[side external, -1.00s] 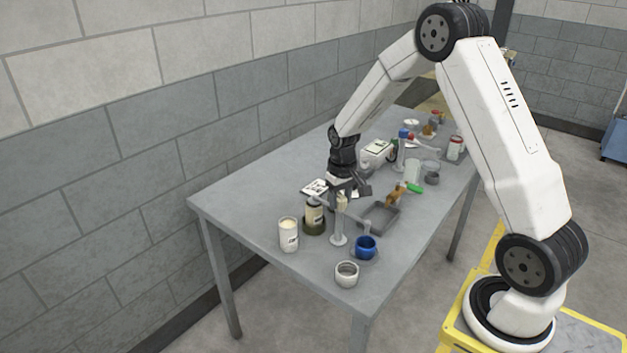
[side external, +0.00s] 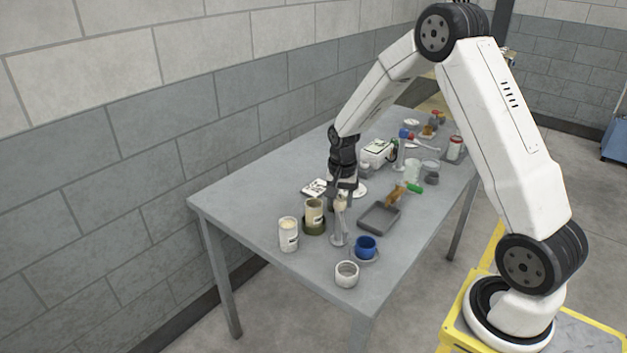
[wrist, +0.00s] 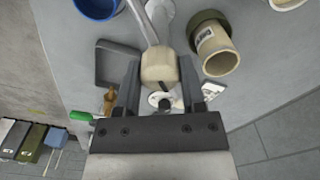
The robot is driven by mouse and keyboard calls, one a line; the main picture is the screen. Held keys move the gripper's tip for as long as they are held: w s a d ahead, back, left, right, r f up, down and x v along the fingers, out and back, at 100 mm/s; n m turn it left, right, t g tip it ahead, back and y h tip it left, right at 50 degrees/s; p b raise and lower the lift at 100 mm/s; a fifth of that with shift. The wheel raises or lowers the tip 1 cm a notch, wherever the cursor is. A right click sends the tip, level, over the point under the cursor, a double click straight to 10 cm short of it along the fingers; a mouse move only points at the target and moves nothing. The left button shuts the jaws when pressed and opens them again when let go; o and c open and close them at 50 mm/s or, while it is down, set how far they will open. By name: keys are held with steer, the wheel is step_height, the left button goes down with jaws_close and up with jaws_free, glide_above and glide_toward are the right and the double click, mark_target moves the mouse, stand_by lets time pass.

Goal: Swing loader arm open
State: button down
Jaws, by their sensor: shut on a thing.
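The loader arm (wrist: 142,22) is a grey bar on a post with a round foot (side external: 338,240). Its free end carries a beige knob (wrist: 160,66). My gripper (wrist: 160,85) is shut on this knob, with one dark finger on each side; in the side view my gripper (side external: 341,196) points down at the post's far side. A cream canister (side external: 314,210) in a dark green base stands left of the post. It also shows in the wrist view (wrist: 216,50), with its mouth uncovered and the bar clear of it. The bar is partly hidden in the side view.
A cream-topped can (side external: 288,236) stands left of the canister. A blue cup (side external: 365,246) and a white cup (side external: 346,275) stand near the front corner. A grey tray (side external: 378,218) lies right of the post. More items crowd the table's far end.

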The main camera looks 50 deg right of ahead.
mark_target(340, 198)
steer(key=m, duration=0.4)
steer(key=shift+m, duration=2.3)
steer(key=shift+c, duration=1)
jaws_free()
steer(key=shift+r, duration=0.15)
steer(key=shift+r, duration=3.8)
steer(key=shift+a, duration=0.1)
